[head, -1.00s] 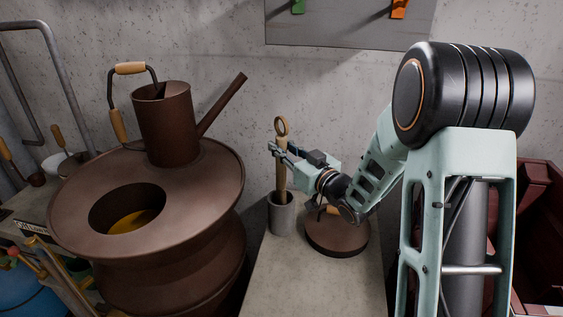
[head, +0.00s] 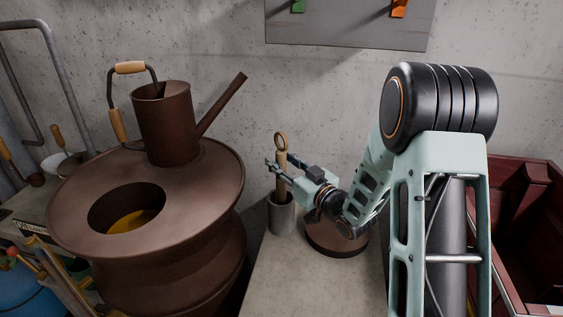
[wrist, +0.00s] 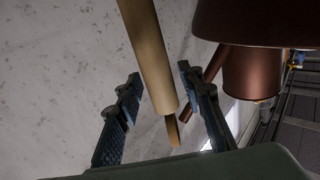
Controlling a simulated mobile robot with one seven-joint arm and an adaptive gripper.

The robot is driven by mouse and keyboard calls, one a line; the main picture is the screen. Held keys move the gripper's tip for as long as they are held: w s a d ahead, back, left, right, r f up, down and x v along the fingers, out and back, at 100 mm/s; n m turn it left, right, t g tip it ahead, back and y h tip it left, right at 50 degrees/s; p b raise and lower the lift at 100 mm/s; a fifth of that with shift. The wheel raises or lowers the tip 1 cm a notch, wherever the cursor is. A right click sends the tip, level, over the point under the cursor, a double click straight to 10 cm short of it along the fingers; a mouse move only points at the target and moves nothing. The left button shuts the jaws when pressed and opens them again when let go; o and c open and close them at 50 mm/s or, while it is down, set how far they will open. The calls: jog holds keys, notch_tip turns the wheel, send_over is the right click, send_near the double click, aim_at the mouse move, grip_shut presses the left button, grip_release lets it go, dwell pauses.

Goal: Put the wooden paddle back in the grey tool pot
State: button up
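The wooden paddle (head: 281,172) stands nearly upright in the grey tool pot (head: 282,217), with its ring end up and its lower part hidden inside the pot. My gripper (head: 270,166) is at the paddle's upper shaft, just below the ring. In the wrist view, my gripper (wrist: 159,74) is open, with one finger on each side of the paddle (wrist: 152,55). Gaps show between the shaft and both fingers.
A round brown lidded thing (head: 335,240) sits on the bench right beside the pot, partly under my wrist. A large brown drum (head: 210,185) bearing a watering can (head: 165,125) stands to the left. The front of the bench (head: 310,285) is clear.

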jog(key=shift+r, duration=0.15)
jog(key=shift+d+r, duration=0.1)
jog(key=b+v, duration=0.1)
jog(key=v, duration=1)
jog(key=shift+s+d, duration=0.2)
jog(key=shift+s, duration=0.15)
jog(key=shift+a, duration=0.1)
